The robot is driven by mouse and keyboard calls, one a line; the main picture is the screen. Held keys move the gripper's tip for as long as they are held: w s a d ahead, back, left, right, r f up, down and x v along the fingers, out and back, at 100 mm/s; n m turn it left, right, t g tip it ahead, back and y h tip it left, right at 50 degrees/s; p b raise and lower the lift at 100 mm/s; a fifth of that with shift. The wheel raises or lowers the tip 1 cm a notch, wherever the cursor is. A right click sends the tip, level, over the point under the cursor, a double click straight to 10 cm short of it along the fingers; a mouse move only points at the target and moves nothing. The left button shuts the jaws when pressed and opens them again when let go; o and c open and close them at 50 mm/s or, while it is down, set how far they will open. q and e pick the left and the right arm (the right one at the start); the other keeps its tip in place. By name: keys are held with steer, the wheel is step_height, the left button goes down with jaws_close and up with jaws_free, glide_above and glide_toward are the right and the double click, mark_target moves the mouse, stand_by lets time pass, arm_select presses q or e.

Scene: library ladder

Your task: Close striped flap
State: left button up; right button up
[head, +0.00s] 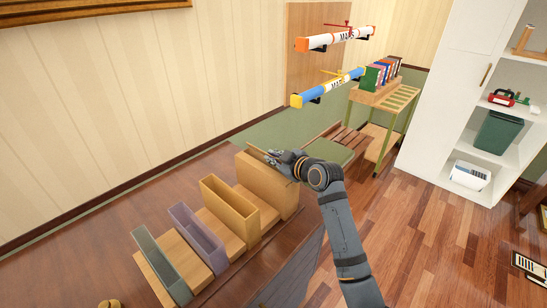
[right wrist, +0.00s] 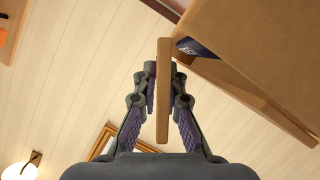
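The flap is a thin tan panel, seen edge-on in the right wrist view (right wrist: 163,110); no stripes show on it from here. It stands at the top of the tallest tan box (head: 270,188), the last in a row of boxes; the box also fills the upper right of the right wrist view (right wrist: 275,60). A dark blue item (right wrist: 195,47) shows beside the flap, partly hidden by the box. My right gripper (head: 272,155) is at the box's top, its fingers shut on the flap's edge, one on each side. My left gripper is out of view.
A yellow box (head: 230,208), a purple box (head: 198,238) and a grey box (head: 160,262) stand beside the tan box on a wooden board. Behind are wall-mounted tubes (head: 335,38) and a small cart (head: 385,100). A white shelf unit (head: 440,110) stands right.

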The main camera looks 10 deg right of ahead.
jaws_close()
steer(key=shift+s+a+f+n+b, duration=0.1)
steer(key=shift+f+n+b, duration=0.2)
steer(key=shift+b, duration=0.35)
steer(key=shift+r+t+h, duration=0.1)
steer(key=shift+t+h, duration=0.2)
steer(key=o, duration=0.5)
jaws_free()
steer(key=shift+r, duration=0.1)
steer(key=shift+s, duration=0.1)
steer(key=v, duration=1.2)
